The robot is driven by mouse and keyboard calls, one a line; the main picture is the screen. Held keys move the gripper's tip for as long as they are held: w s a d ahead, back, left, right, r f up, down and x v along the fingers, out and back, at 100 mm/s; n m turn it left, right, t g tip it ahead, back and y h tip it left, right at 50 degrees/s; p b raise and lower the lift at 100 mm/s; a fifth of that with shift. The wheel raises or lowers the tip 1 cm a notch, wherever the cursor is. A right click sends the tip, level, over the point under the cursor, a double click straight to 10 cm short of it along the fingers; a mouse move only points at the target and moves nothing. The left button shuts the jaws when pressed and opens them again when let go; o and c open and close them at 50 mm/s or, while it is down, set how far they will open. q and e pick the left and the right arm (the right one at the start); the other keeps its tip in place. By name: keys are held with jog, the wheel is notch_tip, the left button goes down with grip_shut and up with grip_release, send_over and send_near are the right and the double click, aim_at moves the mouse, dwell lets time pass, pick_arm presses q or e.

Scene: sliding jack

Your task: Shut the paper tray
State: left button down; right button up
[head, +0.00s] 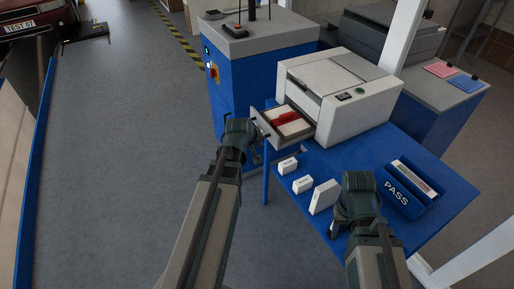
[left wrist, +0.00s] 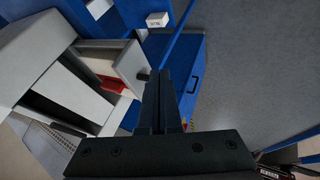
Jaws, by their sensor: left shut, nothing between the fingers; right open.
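The paper tray (head: 277,133) is a grey drawer that sticks out of the left side of the white printer (head: 350,110). It holds white paper and a red item (head: 286,117). In the left wrist view the open tray (left wrist: 130,66) shows left of my fingers. My left gripper (head: 256,132) is shut and empty, at the outer front of the tray. I cannot tell whether it touches the tray. In the left wrist view its fingers (left wrist: 166,95) are together. My right gripper (head: 338,226) is open over the front of the blue table, away from the tray; its fingertips are mostly hidden.
The blue table (head: 400,150) bears several white boxes (head: 303,184) in front of the printer and a blue PASS bin (head: 402,192) at the right. A blue cabinet (head: 240,85) stands behind the tray. Grey floor (head: 130,160) lies free at the left.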

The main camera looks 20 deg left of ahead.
aim_at(308, 130)
pick_arm(q)
jog(key=w+f+b, duration=0.1)
jog(key=w, duration=0.1)
jog(key=w+d+f, duration=0.1)
jog(key=w, duration=0.1)
jog(key=w+d+f+b, duration=0.1)
jog(key=w, duration=0.1)
jog(key=shift+d+f+b, duration=0.15)
jog(key=shift+f+b, duration=0.15)
jog(key=shift+f, duration=0.1)
jog(key=w+d, duration=0.3)
jog(key=w, duration=0.1)
jog(key=w+d, duration=0.3)
jog(key=w, duration=0.2)
jog(key=w+d, duration=0.4)
jog(key=shift+w+d, duration=0.1)
jog(key=shift+w, duration=0.15)
jog(key=shift+w+d+r, duration=0.1)
jog(key=shift+w+d, duration=0.15)
jog(key=shift+w, duration=0.05)
